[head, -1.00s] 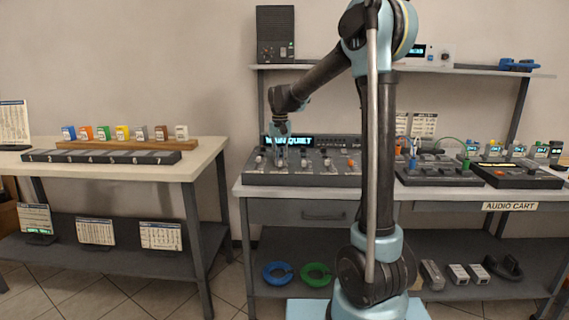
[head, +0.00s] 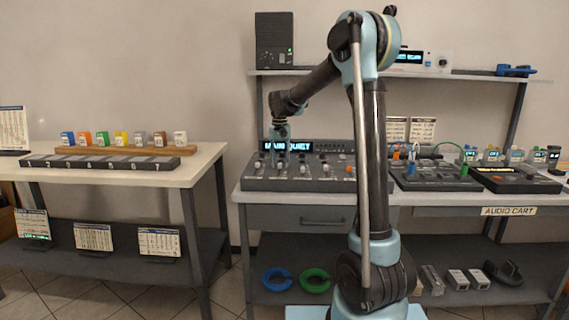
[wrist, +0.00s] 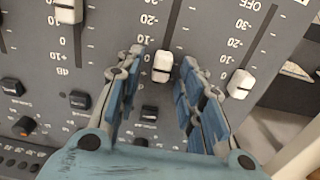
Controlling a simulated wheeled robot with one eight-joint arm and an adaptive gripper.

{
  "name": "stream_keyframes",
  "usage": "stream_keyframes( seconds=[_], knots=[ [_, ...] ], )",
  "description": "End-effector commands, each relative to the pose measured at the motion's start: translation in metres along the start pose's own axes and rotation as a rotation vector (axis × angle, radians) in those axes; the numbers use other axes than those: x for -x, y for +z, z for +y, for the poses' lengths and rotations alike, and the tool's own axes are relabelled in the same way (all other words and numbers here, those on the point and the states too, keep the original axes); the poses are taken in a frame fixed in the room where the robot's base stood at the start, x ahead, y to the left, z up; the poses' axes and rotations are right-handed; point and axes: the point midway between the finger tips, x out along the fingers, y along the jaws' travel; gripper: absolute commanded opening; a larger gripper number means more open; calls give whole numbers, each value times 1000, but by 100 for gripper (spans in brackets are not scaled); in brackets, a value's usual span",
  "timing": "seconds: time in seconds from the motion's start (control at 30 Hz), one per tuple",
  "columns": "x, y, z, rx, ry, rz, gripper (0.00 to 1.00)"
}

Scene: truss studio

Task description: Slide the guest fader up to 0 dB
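The mixing console (head: 260,184) sits on the cart top, with several white-capped faders. My gripper (head: 282,152) is low over its left part in the head view. In the wrist view my gripper (wrist: 160,95) is open, its blue-padded fingers either side of a white fader cap (wrist: 162,66). I cannot tell whether either finger touches the cap. Other white caps stand at the upper left (wrist: 68,12) and at the right (wrist: 240,84), outside the fingers. Scale numbers from OFF to +10 run beside the slots. No channel name is readable, so I cannot tell which fader is guest.
A lit display (head: 320,146) at the console's back is partly covered by my gripper. Dark buttons (wrist: 78,99) and an orange-marked knob (wrist: 25,126) lie near the fingers. A second control unit (head: 430,178) stands to the right. A shelf (head: 460,75) runs above.

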Motion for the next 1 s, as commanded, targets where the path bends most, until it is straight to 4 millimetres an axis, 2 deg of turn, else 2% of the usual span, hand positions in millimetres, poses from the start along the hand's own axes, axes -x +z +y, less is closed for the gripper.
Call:
stream_keyframes(
  seconds=[0.17, 0.27, 0.7, 0.9, 1.0],
  knots=[
    [2, 0, 0, 0, 0, 0, 35],
    [11, 0, 0, 0, 0, 0, 35],
    [89, 0, 0, 0, 0, -1, 35],
    [112, -1, 0, 0, 0, -1, 35],
    [117, -1, 0, 0, 0, -1, 35]
  ],
)
